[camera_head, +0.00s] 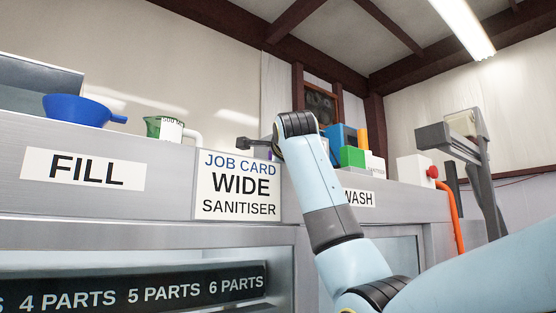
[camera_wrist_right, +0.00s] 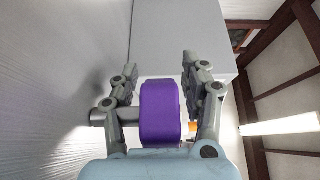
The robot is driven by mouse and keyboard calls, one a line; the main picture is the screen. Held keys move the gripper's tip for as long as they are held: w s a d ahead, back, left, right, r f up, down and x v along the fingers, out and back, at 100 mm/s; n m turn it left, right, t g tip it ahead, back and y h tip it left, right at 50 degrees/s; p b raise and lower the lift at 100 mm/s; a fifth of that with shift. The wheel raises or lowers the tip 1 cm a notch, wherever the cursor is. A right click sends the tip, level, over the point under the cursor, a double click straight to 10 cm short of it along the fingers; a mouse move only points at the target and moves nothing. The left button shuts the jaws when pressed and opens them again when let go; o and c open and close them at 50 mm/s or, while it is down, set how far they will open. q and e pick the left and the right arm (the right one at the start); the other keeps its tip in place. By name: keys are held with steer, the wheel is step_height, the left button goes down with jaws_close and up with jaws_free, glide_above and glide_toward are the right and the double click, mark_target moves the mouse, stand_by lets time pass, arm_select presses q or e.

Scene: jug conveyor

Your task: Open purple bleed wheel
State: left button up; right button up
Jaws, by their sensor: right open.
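The purple bleed wheel (camera_wrist_right: 160,112) shows large in the right wrist view, on a grey pipe stub that comes from the left. My right gripper (camera_wrist_right: 161,72) is open, with one finger on each side of the wheel. There is a gap between the wheel and the right finger; whether the left finger touches it I cannot tell. In the head view my right arm reaches up to the machine top and hides most of the wheel and gripper. My left gripper is in neither view.
A job card (camera_head: 238,185) reads WIDE SANITISER, between the FILL label (camera_head: 83,169) and the WASH label (camera_head: 359,198). A blue funnel (camera_head: 80,110) and green-and-white jug (camera_head: 165,129) stand on the ledge.

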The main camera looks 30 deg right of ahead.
jaws_close()
steer(key=shift+f+n+y, duration=0.1)
steer(key=shift+n+y, duration=0.2)
stand_by(0.3)
steer(key=shift+a+t+y, duration=0.1)
steer(key=shift+t+y, duration=0.2)
steer(key=shift+y, duration=0.1)
steer(key=n+y, duration=0.1)
steer(key=n+y+b, duration=0.1)
steer(key=shift+w+a+t+y, duration=0.15)
steer(key=shift+a+t+y, duration=0.15)
steer(key=shift+y, duration=0.1)
steer(key=shift+w+a+f+n+y, duration=0.1)
steer(key=shift+a+n+y, duration=0.2)
steer(key=shift+n+y, duration=0.75)
steer(key=shift+a+n+y, duration=0.3)
steer(key=shift+n+y, duration=0.35)
steer(key=shift+y, duration=0.8)
jaws_free()
steer(key=shift+r, duration=0.2)
